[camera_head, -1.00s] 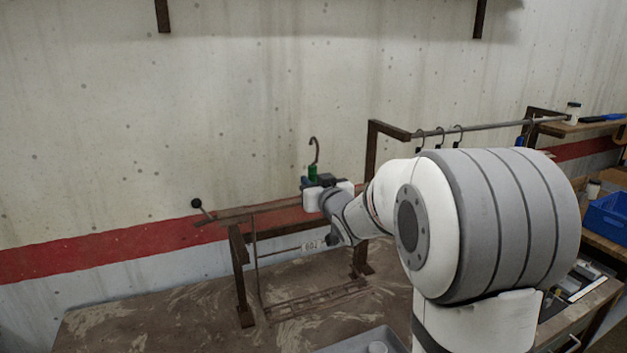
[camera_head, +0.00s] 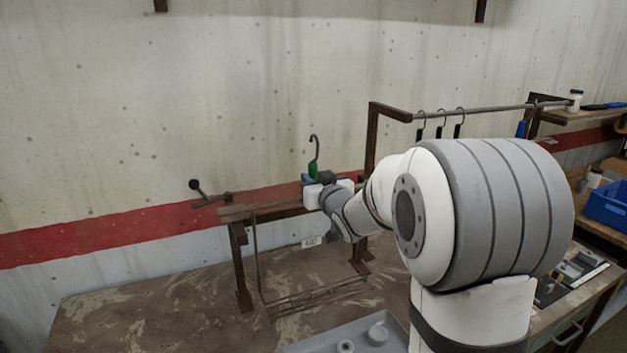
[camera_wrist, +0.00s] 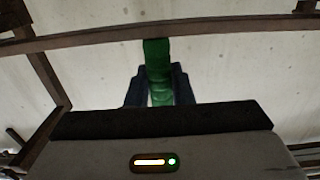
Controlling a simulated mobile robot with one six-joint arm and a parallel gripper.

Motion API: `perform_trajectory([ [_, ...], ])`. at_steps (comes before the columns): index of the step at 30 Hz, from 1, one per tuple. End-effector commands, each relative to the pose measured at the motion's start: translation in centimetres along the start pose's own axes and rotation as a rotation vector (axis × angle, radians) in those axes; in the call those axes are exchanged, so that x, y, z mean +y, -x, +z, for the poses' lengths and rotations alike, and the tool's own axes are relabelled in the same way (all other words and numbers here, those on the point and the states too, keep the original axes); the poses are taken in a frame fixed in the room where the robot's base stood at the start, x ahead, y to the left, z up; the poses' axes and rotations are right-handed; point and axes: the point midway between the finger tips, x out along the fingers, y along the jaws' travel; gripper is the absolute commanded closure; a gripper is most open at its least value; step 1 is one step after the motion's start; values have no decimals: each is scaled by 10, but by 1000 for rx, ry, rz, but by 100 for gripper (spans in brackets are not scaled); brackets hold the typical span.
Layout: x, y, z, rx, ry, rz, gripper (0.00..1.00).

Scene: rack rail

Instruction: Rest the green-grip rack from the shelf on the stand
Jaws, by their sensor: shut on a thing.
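My gripper (camera_head: 316,181) is shut on the green grip (camera_head: 313,170) of the rack, with a dark hook (camera_head: 315,148) rising above it. In the wrist view the green grip (camera_wrist: 157,70) is upright between my two dark fingers. Thin rods of what looks like the rack (camera_head: 256,250) hang below. The brown stand (camera_head: 241,275) is on the table, with two legs and a top beam at about my gripper's height. My wrist hides part of the stand and rack. I cannot tell whether the rack touches the stand.
A black ball-ended lever (camera_head: 195,185) sticks out at the stand's left. A rail (camera_head: 480,112) with several black hooks is behind my arm at right. A grey tray (camera_head: 300,345) is at the table's front. A blue bin (camera_head: 608,207) stands far right. The table's left is clear.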

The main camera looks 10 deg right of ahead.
Motion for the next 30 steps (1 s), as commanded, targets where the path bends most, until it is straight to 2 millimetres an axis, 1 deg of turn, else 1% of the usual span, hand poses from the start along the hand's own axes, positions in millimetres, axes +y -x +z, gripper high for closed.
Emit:
perform_trajectory([
  [11,0,0,-1,3,1,0,100],
  [28,0,0,5,4,1,0,100],
  [29,0,0,5,4,1,0,79],
  [30,0,0,4,3,1,0,75],
])
